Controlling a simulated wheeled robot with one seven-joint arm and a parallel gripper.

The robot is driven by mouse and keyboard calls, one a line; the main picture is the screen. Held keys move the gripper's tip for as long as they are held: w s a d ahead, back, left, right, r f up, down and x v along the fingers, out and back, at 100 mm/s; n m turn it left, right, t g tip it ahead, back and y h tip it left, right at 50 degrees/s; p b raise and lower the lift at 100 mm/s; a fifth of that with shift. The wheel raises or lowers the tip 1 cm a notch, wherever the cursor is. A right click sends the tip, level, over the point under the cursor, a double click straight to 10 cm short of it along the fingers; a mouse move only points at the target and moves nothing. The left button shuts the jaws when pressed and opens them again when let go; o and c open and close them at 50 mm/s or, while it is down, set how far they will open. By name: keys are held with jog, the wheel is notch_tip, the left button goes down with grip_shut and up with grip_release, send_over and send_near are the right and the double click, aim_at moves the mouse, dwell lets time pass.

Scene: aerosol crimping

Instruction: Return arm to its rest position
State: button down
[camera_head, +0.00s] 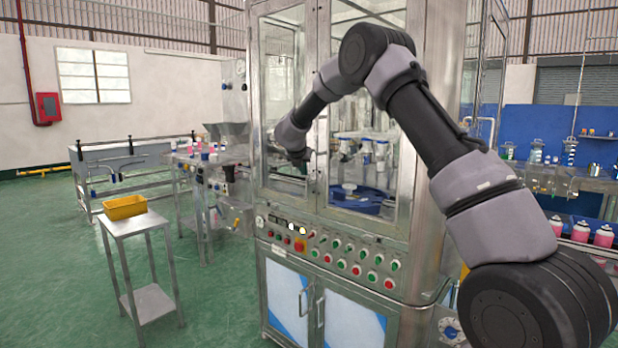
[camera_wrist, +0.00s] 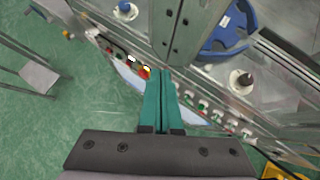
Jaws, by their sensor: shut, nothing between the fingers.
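My arm reaches from the lower right of the head view, up over an elbow and down to the left, in front of the crimping machine (camera_head: 323,226). Its wrist end hangs before the glass doors, above the button panel (camera_head: 335,250). The fingers are too small to make out there. In the wrist view, my gripper (camera_wrist: 162,76) has its two teal fingers together, with nothing between them. The fingertips overlap the row of buttons and lamps (camera_wrist: 146,72) in that picture; I cannot tell whether they touch anything.
A small steel stand (camera_head: 147,222) with a yellow tray (camera_head: 125,208) is at the left. A conveyor table (camera_head: 215,158) adjoins the machine. Pink cans (camera_head: 603,236) stand at the right. The green floor at front left is clear.

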jog(key=s+d+r+n+t+y, duration=0.1)
jog(key=s+d+r+n+t, duration=0.3)
jog(key=r, duration=0.6)
jog(key=s+r+n+y, duration=0.2)
jog(key=r+n, duration=0.3)
jog(key=r, duration=0.5)
jog(key=s+d+r+n+y, duration=0.2)
jog(key=s+r+n+y, duration=0.1)
jog(key=s+r+n, duration=0.55)
jog(key=s+d+f+n+g, duration=0.2)
jog(key=s+n, duration=0.4)
jog(key=s, duration=0.6)
jog(key=s+d+f+n+g+h, duration=0.1)
jog(key=s+d+f+n, duration=0.4)
jog(key=s, duration=0.8)
jog(key=s+d+f+n+g, duration=0.3)
jog(key=s+f+n, duration=0.4)
jog(key=s, duration=0.6)
jog(key=shift+s+d+f, duration=0.15)
jog(key=shift+d, duration=0.4)
